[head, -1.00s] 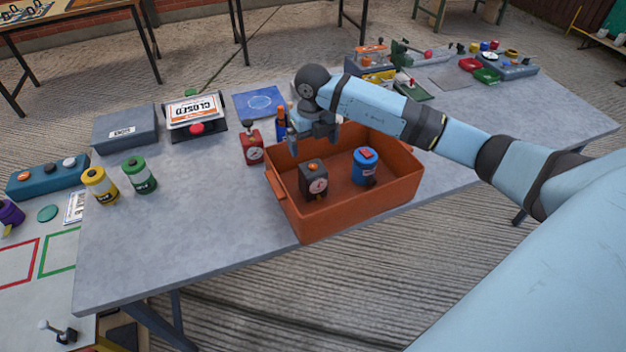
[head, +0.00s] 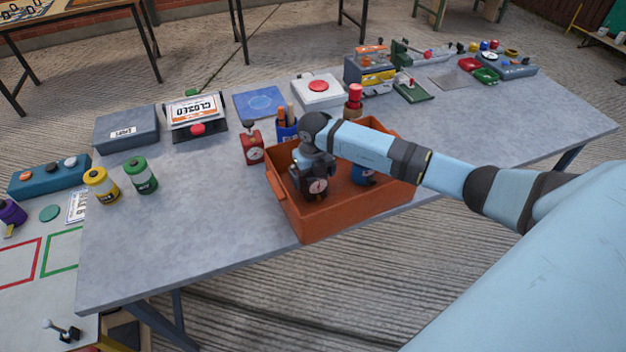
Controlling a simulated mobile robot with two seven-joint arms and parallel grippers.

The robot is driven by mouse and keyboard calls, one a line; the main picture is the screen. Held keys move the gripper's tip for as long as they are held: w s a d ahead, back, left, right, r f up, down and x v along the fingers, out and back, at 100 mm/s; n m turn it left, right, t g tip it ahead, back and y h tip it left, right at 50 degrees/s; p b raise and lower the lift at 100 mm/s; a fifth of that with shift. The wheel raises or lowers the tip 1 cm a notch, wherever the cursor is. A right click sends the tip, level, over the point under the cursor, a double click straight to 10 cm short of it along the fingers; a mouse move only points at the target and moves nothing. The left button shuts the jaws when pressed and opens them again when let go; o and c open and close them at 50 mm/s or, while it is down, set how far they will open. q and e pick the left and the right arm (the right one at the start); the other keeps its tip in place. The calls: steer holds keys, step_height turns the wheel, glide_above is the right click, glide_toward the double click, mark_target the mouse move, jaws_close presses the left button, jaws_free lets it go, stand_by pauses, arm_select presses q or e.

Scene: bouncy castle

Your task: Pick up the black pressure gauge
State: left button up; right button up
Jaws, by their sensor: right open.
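The black pressure gauge (head: 317,187) stands upright in the orange tray (head: 302,229), near its left end, with its white dial facing me. My right gripper (head: 314,172) is open and has come down over the top of the gauge. Its dark fingers overlap the gauge's upper part, so I cannot tell whether they touch it. A blue canister (head: 362,175) stands in the same tray to the right, partly hidden by my right arm. My left gripper is out of view.
Yellow (head: 102,186) and green (head: 141,176) canisters stand further left.

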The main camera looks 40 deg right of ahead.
steer(key=c, duration=1.2)
steer(key=shift+r, duration=0.1)
steer(key=shift+c, duration=0.2)
